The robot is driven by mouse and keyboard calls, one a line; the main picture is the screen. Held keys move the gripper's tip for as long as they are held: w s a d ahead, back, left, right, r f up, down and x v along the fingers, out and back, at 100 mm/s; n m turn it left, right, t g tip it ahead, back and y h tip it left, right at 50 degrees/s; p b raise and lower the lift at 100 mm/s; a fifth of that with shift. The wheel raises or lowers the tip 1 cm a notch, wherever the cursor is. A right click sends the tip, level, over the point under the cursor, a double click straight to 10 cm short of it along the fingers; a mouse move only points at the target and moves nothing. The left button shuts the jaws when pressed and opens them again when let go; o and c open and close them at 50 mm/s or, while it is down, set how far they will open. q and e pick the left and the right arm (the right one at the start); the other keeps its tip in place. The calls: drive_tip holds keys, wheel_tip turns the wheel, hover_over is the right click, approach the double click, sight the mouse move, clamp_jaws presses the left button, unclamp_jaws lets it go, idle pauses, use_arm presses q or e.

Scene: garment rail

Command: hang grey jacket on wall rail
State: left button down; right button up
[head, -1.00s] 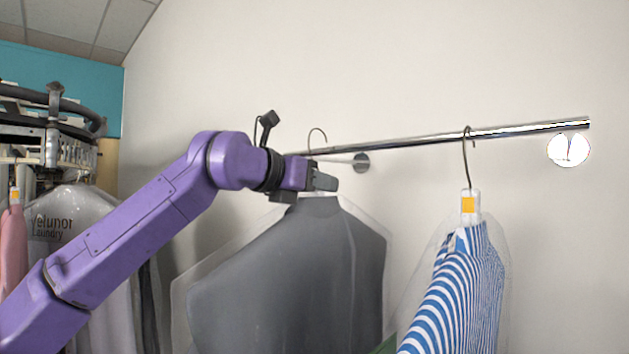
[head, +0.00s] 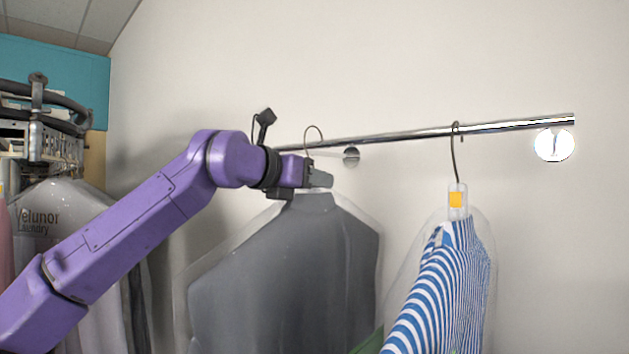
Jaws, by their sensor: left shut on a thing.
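The grey jacket (head: 285,270) hangs in a clear cover below my left gripper (head: 318,179). The gripper is shut on the jacket's hanger at its neck. The hanger's wire hook (head: 314,128) rises above the gripper, its curve at the height of the wall rail (head: 400,135). In this view the rail passes by the hook, but I cannot tell whether the hook rests on it. The rail is a chrome bar on the pale wall. My right gripper is not in view.
A blue-and-white striped shirt (head: 440,285) in a clear cover hangs on the rail to the right. Round wall mounts (head: 553,145) hold the rail. At the left, a conveyor rack (head: 40,120) carries covered garments (head: 55,235). Bare rail lies between jacket and shirt.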

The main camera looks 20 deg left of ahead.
use_arm(q)
drive_tip(key=shift+f+b, duration=0.9)
drive_tip(key=shift+f, duration=0.1)
drive_tip(key=c, duration=0.8)
unclamp_jaws()
drive_tip(key=shift+s, duration=0.1)
drive_tip(key=shift+f, duration=0.15)
drive_tip(key=shift+s+a, duration=0.1)
drive_tip(key=shift+s, duration=0.15)
drive_tip(key=b+v, duration=0.4)
drive_tip(key=v, duration=0.6)
